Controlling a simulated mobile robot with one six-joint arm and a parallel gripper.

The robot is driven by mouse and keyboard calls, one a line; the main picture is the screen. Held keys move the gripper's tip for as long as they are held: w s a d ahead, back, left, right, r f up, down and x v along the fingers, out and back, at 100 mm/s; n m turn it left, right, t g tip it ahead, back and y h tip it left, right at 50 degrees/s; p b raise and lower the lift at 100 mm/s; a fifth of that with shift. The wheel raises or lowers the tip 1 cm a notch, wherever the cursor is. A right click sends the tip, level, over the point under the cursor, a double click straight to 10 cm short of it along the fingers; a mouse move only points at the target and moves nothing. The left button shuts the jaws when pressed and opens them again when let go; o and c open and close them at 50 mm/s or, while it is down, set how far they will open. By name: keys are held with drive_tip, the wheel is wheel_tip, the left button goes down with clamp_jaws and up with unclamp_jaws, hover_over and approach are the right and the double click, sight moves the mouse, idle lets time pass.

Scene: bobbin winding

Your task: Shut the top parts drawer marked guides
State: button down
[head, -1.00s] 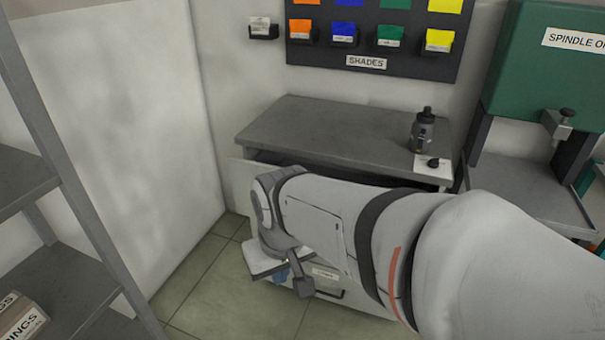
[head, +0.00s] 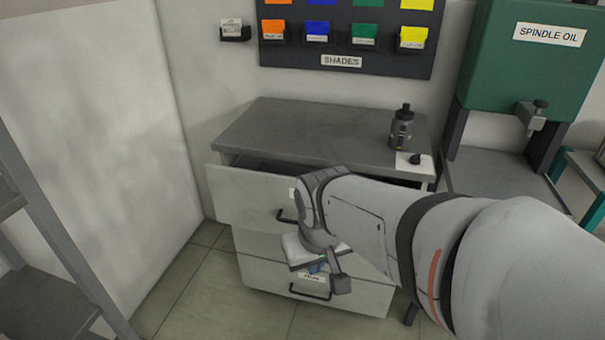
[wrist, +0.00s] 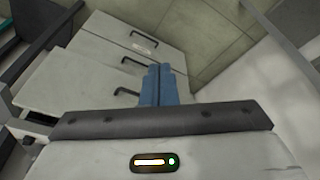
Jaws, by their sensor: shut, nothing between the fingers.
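The top drawer (head: 245,193) of the grey-topped cabinet stands pulled out, with a dark gap between its front and the worktop. Its dark bar handle (head: 286,216) shows just left of my wrist. My arm hides the right part of the drawer front and most of its label, so I cannot read it. My gripper (head: 317,267) hangs in front of the lower drawers, below that handle. In the wrist view its blue fingers (wrist: 158,84) are together and empty, pointing toward the drawer fronts. I cannot tell whether they touch one.
The lower drawer (head: 345,288) looks shut. A dark bottle (head: 402,128) stands on the worktop (head: 310,130). A green spindle oil tank (head: 530,60) is at the right, a metal shelf rack (head: 50,290) at the left. Tiled floor (head: 190,275) is clear left of the cabinet.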

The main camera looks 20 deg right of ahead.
drive_tip(key=w+d+f+n+t+h+b, duration=0.1)
drive_tip(key=w+d+f+n+t+b, duration=0.3)
drive_tip(key=d, duration=0.3)
drive_tip(key=w+d+f+n+t+h+b, duration=0.1)
drive_tip(key=w+d+f+h+b, duration=0.1)
drive_tip(key=w+d+f+b, duration=0.4)
drive_tip(key=w+d+f+n+t+h+b, duration=0.1)
drive_tip(key=w+d+f+n+t+b, duration=0.2)
drive_tip(key=d, duration=0.5)
drive_tip(key=s+d+f+n+t+y+b, duration=0.45)
drive_tip(key=f+n+t+y+b, duration=0.25)
drive_tip(key=f+n+b, duration=0.4)
drive_tip(key=w+r+n+b, duration=0.1)
drive_tip(key=w+r+b, duration=0.1)
drive_tip(key=w, duration=1)
drive_tip(key=shift+w+a+r+y, duration=0.2)
drive_tip(key=shift+a+r+y, duration=0.05)
drive_tip(key=shift+a+y, duration=0.15)
